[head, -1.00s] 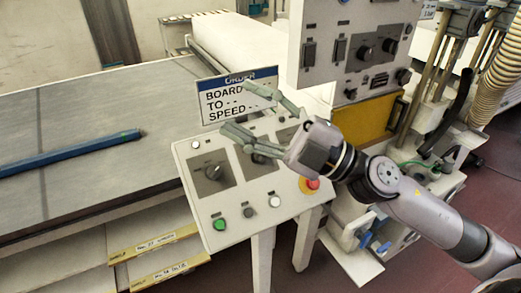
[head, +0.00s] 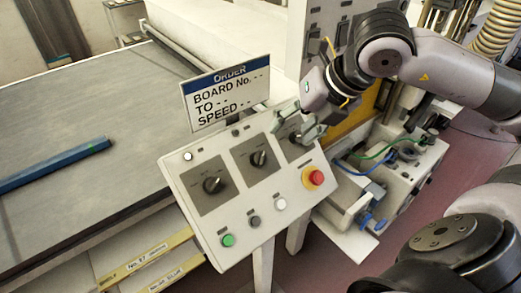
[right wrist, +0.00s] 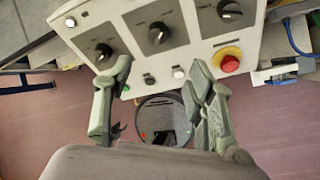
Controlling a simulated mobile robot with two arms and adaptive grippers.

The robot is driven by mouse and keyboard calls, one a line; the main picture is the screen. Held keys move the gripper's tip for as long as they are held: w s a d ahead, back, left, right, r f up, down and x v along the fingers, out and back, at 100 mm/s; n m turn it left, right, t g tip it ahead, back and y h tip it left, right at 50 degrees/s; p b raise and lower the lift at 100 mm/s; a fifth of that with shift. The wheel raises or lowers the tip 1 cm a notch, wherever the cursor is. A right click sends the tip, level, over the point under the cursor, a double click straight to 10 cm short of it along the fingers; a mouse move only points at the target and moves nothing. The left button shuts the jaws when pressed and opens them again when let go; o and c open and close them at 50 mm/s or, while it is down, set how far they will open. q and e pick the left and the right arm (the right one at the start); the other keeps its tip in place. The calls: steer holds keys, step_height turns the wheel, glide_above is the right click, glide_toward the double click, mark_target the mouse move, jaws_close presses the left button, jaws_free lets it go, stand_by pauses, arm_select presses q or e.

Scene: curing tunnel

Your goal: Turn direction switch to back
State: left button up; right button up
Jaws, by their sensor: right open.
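The light grey control panel (head: 240,222) has three black rotary switches in a row: left (head: 214,184), middle (head: 258,158) and right (head: 299,139). Their labels are too small to read, so I cannot tell which is the direction switch. My right gripper (head: 301,121) is over the panel's right end, and its fingers partly hide the right switch. In the right wrist view its fingers (right wrist: 158,72) are spread with nothing between them. The left (right wrist: 103,52), middle (right wrist: 158,33) and right (right wrist: 230,11) switches all show there, beyond the fingertips. My left gripper is out of view.
The panel's front has a green button (head: 228,240), a black button (head: 254,221), a white button (head: 280,204) and a red stop button (head: 313,177). An order sign (head: 226,97) stands behind it. A blue bar (head: 55,164) lies on the conveyor (head: 90,100) at left.

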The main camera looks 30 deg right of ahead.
mark_target(262, 155)
steer(key=p+x, duration=0.3)
steer(key=x, duration=0.8)
steer(key=shift+w+a, duration=0.2)
steer(key=shift+w, duration=0.1)
steer(key=p+x, duration=0.1)
steer(key=x, duration=0.2)
steer(key=shift+d, duration=0.1)
steer(key=shift+f, duration=0.15)
steer(key=c, duration=0.9)
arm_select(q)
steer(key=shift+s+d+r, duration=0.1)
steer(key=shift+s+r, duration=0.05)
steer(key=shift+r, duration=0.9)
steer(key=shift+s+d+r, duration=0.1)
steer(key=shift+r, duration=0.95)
arm_select(e)
steer(key=shift+f, duration=0.1)
steer(key=shift+c, duration=1.3)
